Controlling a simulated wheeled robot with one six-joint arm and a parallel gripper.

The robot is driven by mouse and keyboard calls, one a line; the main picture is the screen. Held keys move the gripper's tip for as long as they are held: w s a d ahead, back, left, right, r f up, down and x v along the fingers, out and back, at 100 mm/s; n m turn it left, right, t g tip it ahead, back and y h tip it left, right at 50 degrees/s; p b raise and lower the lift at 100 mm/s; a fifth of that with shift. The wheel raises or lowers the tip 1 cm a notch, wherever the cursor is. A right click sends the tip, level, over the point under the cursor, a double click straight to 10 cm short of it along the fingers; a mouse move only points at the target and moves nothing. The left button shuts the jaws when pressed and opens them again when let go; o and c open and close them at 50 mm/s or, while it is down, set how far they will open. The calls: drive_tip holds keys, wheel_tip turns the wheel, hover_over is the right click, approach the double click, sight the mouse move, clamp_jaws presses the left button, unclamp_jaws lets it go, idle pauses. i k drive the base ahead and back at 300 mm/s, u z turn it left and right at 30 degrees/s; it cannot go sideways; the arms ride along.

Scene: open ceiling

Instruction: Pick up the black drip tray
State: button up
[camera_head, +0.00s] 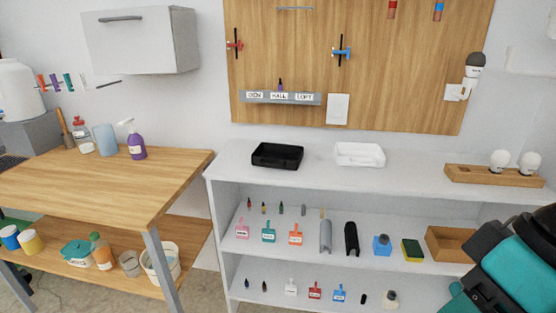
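The black drip tray (277,155) sits flat on the white top of the shelf unit (235,172), toward its left end. It is a shallow rectangular tray and looks empty. A similar white tray (359,155) lies to its right, apart from it. My arm shows in teal and black at the lower right corner, well to the right of the black tray and nearer to the camera. My gripper is outside the picture, so its fingers are hidden.
A wooden holder with white bulbs (494,175) stands at the top's right end. The shelves below hold tags, bottles and a yellow sponge (413,250). A wooden table (90,185) with a purple spray bottle (137,147) stands left. The shelf top before the black tray is clear.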

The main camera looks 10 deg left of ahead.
sight(287, 158)
drive_tip(key=z, duration=0.15)
drive_tip(key=k, duration=0.4)
drive_tip(key=u, duration=1.5)
drive_tip(key=i, duration=1.45)
drive_tip(key=z, duration=0.7)
drive_tip(key=i, duration=0.55)
drive_tip(key=z, duration=0.65)
